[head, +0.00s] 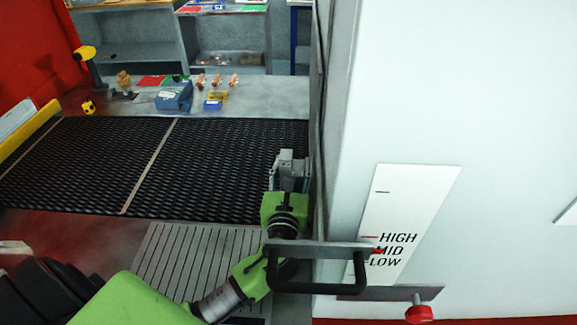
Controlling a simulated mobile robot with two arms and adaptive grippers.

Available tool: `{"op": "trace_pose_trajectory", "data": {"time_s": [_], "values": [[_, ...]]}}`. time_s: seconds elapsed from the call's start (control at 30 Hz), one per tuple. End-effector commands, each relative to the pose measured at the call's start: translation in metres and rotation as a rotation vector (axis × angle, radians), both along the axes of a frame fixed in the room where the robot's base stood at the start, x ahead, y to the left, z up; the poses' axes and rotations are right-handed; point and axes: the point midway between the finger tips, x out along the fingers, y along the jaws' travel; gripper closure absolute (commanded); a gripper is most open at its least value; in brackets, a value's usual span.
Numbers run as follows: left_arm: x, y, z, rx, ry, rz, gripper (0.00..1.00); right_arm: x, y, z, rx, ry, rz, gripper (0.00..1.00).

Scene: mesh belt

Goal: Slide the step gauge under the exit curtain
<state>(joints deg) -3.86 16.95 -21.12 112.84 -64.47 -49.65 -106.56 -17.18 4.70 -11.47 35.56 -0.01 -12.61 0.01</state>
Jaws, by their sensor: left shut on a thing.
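My left gripper (288,182) reaches over the right end of the black mesh belt (215,160), close beside the white machine housing (480,90). It is shut on a grey stepped block, the step gauge (287,156), whose top shows just beyond the fingers. The lower part of the gauge is hidden by the gripper, so I cannot tell whether it touches the belt. The exit side of the housing is seen edge-on, and the curtain cannot be made out clearly. My right gripper is not in view.
A black handle (316,288) sticks out low on the housing, close to my left wrist. A white HIGH, MID, LOW plate (405,215) and a red knob (418,314) are on it. Small blocks and a blue box (174,97) lie beyond the belt. The belt's left part is clear.

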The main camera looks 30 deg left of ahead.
Motion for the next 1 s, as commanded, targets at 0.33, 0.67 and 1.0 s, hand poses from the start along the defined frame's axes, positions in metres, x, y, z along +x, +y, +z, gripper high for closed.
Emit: {"op": "trace_pose_trajectory", "data": {"time_s": [0.33, 0.67, 1.0], "values": [[0.0, 0.0, 0.001, 0.0, -0.005, -0.001, 0.49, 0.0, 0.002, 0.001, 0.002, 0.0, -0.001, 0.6], [0.0, 0.0, -0.002, -0.001, 0.003, 0.0, 0.4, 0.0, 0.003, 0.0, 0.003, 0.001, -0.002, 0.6], [-0.03, -0.012, -0.002, -0.003, 0.002, -0.002, 0.4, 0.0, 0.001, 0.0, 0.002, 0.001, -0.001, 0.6]]}}
